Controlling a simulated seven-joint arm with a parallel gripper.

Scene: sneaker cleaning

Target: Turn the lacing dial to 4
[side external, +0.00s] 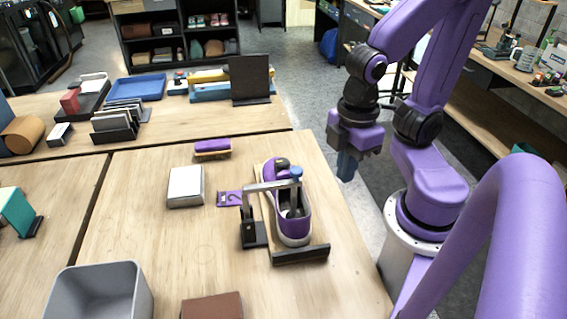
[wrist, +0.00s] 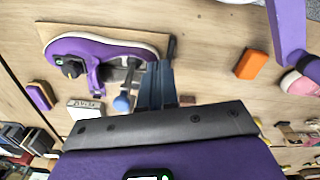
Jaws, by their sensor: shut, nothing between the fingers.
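The purple and white sneaker (side external: 293,225) sits on a wooden board in a holder with a grey crossbar and a blue knob (side external: 296,172). A small dark round part on the sneaker (side external: 281,163), which looks like the lacing dial, also shows in the wrist view (wrist: 72,66). Its setting is too small to read. My gripper (side external: 347,168) is shut and empty, in the air to the right of the sneaker, apart from it. In the wrist view its blue-grey fingers (wrist: 157,88) are together and hide part of the holder.
A purple card with a pale mark (side external: 229,198) lies left of the sneaker. A white-topped box (side external: 186,187) and a purple brush (side external: 212,148) are farther left and back. A grey bin (side external: 100,297) and a brown block (side external: 212,307) stand at the front.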

